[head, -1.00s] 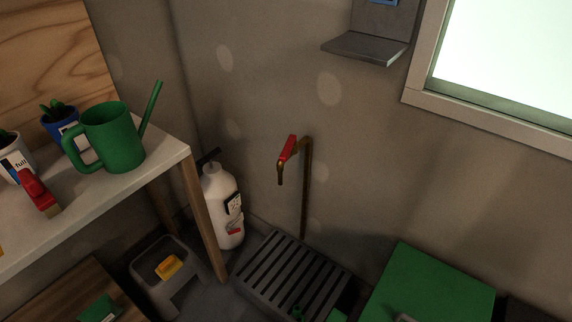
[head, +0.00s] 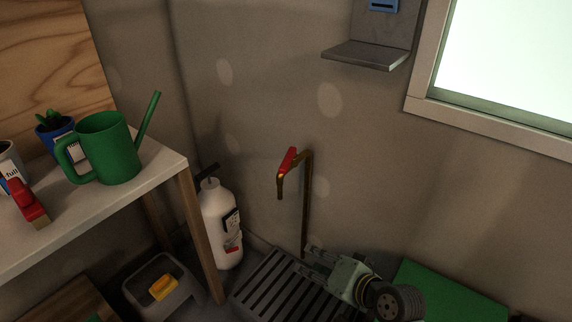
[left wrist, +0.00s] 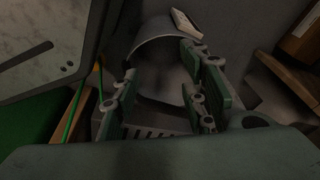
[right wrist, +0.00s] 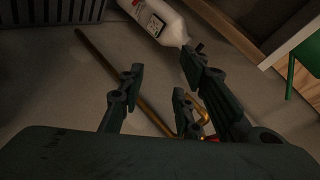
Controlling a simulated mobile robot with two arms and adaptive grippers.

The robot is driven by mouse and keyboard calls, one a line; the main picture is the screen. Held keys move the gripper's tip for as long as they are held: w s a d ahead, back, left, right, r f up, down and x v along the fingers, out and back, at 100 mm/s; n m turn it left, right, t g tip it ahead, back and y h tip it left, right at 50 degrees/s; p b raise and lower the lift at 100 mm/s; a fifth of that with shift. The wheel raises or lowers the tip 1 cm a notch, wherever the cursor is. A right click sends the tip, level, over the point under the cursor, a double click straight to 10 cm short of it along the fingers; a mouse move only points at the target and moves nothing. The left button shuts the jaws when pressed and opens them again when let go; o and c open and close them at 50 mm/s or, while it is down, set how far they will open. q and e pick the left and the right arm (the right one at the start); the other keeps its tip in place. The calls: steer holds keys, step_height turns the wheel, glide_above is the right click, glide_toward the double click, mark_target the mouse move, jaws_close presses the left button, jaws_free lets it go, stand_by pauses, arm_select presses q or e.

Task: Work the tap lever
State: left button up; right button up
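The tap is a thin brass pipe (head: 307,205) standing against the wall, with a red lever (head: 288,160) on top and a short spout pointing down. My right gripper (head: 307,259) is low in front of the pipe, below and to the right of the lever, with its fingers pointing left. In the right wrist view its fingers (right wrist: 160,72) are apart, with nothing held. The brass pipe (right wrist: 105,62) runs behind them, and the red lever is mostly hidden at the bottom. My left gripper (left wrist: 160,68) is open in its own wrist view and outside the head view.
A slatted grate (head: 262,283) lies under the tap. A white extinguisher (head: 221,222) stands left of it, beside the bench (head: 150,172) with a green watering can (head: 108,150). A green box (head: 450,295) is at lower right. A wall shelf (head: 365,54) is above.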

mark_target(289, 167)
steer(key=w+a+r+m+t+y, duration=0.1)
steer(key=w+a+r+m, duration=0.1)
steer(key=w+r, duration=0.3)
steer(key=w+a+r+m+t+y, duration=0.1)
steer(key=w+a+r+m+t, duration=0.1)
steer(key=w+r, duration=0.3)
steer(key=w+a+r+m+t+y+b, duration=0.1)
steer(key=w+a+r+m+t, duration=0.1)
steer(key=w+r, duration=0.3)
steer(key=shift+w+a+r+m, duration=0.1)
steer(key=shift+w+r+m, duration=0.1)
steer(key=shift+w, duration=0.65)
steer(key=shift+w+r+m, duration=0.1)
steer(key=shift+w+r, duration=0.05)
steer(key=shift+w, duration=0.7)
arm_select(q)
steer(key=shift+w+d+r, duration=0.1)
steer(key=shift+w+r, duration=0.35)
steer(key=shift+r, duration=0.3)
steer(key=shift+w+d+r, duration=0.1)
steer(key=shift+w+r, duration=0.35)
steer(key=shift+r, duration=0.3)
arm_select(e)
steer(key=shift+w+a, duration=0.45)
steer(key=shift+w, duration=0.15)
steer(key=shift+c, duration=0.3)
arm_select(q)
steer(key=shift+a, duration=0.1)
arm_select(e)
jaws_close()
